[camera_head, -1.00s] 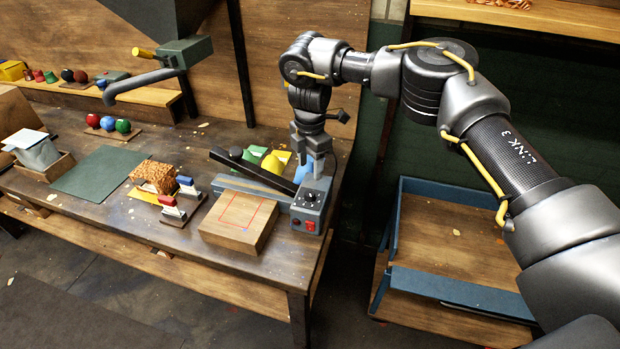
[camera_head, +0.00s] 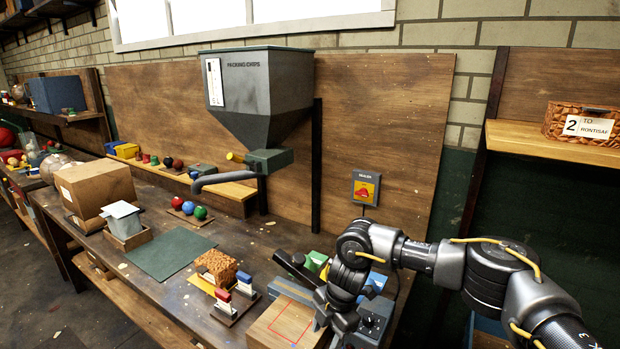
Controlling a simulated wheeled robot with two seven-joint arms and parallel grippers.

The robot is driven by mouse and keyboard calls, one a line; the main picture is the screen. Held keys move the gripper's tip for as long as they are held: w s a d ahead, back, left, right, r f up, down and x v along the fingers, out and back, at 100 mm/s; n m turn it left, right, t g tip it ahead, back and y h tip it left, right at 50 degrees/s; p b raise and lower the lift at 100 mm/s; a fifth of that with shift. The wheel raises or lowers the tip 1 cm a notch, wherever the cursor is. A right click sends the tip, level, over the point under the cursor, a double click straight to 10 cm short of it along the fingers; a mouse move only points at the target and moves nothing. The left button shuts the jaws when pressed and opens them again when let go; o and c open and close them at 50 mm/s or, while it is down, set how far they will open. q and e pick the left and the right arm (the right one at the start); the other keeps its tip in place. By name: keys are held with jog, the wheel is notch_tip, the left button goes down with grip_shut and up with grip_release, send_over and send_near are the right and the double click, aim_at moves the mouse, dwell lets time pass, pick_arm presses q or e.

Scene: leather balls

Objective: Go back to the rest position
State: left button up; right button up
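My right arm comes in from the right. Its gripper (camera_head: 322,322) points down at the bottom of the view, over the right side of a wooden block (camera_head: 283,325) with a red square outline and in front of a grey control box (camera_head: 375,318). The fingers are small and dark, and I cannot tell whether they are open or shut. I see nothing held in them. My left arm and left gripper are not in view.
A large grey hopper (camera_head: 262,90) with a spout (camera_head: 222,178) stands behind the bench. Three balls (camera_head: 188,208), stampers (camera_head: 232,298), a brown patterned box (camera_head: 216,265) and a cardboard box (camera_head: 95,187) sit on it. The green mat (camera_head: 170,252) is bare.

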jog(key=s+a+f+m+t+y, duration=0.15)
jog(key=s+a+y, duration=0.25)
jog(key=s+a, duration=0.4)
jog(key=s+a+f+m+t+y, duration=0.15)
jog(key=s+a+y, duration=0.3)
jog(key=a, duration=0.65)
jog(key=s+d+f+m+t+h, duration=0.2)
jog(key=d+m, duration=0.3)
jog(key=d, duration=0.2)
jog(key=s+d+f+m+t+h, duration=0.15)
jog(key=d+m, duration=0.25)
jog(key=d, duration=0.4)
jog(key=s+d+f+m+t+h, duration=0.1)
jog(key=s+d+m+h, duration=0.15)
jog(key=d+m, duration=0.35)
jog(key=s+d+f+m+g+h, duration=0.2)
jog(key=s+d+m, duration=0.1)
jog(key=s+d, duration=0.55)
jog(key=s+d+f+m+g+h, duration=0.2)
jog(key=s+d+h, duration=0.1)
jog(key=s+d, duration=0.5)
notch_tip(320, 180, down, 30)
jog(key=d+g+b, duration=0.1)
jog(key=b, duration=0.1)
jog(key=s+d+f+g+b, duration=0.1)
jog(key=s+d+f, duration=0.2)
jog(key=s+f, duration=1.2)
jog(key=shift+s+f, duration=0.25)
jog(key=shift+s, duration=0.55)
